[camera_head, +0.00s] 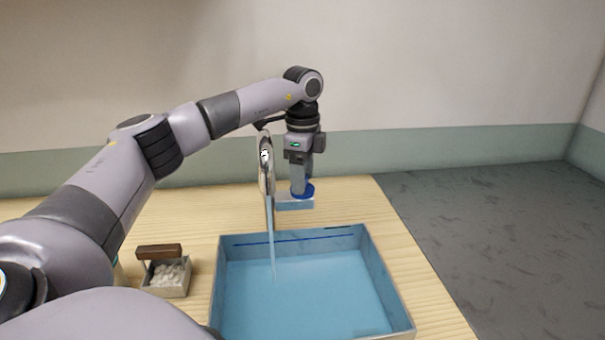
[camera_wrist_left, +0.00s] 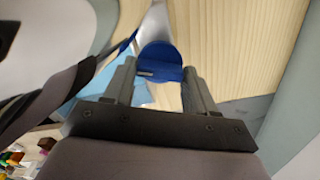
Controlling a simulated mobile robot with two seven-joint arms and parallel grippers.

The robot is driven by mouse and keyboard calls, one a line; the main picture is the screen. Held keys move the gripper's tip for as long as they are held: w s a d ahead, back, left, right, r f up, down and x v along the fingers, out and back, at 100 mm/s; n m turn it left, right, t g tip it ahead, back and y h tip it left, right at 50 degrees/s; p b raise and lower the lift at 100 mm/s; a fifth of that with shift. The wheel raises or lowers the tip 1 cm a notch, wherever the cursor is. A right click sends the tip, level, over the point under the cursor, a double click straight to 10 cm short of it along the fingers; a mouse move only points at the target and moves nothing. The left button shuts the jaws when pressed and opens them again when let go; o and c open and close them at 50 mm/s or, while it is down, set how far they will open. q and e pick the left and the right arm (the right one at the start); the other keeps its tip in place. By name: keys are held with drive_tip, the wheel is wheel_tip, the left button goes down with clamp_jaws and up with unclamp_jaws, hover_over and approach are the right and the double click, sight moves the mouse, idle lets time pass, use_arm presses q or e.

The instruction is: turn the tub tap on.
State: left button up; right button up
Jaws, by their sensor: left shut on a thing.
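A chrome tap (camera_head: 265,170) stands at the back edge of the tub (camera_head: 390,280). A thin pale blue stream of water (camera_head: 271,235) falls from the tap into the tub, where the blue water (camera_head: 300,295) lies. My left gripper (camera_head: 300,188) points down just right of the tap and is shut on a blue knob (camera_head: 308,190), which sits above a small pale block. In the left wrist view, the round blue knob (camera_wrist_left: 160,62) sits between the two fingers of the left gripper (camera_wrist_left: 158,80). My right gripper is not in view.
The tub stands on a light wooden table (camera_head: 415,255). A small tray (camera_head: 168,285) of pale pebbles with a brown block (camera_head: 158,251) at its back stands left of the tub. My left arm crosses above the table's left side. Grey floor (camera_head: 500,220) is at the right.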

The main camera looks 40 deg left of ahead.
use_arm(q)
drive_tip(key=shift+n, duration=0.4)
drive_tip(key=o, duration=1)
drive_tip(key=shift+o, duration=0.2)
drive_tip(key=shift+r+b, duration=0.4)
drive_tip(key=shift+r, duration=3.2)
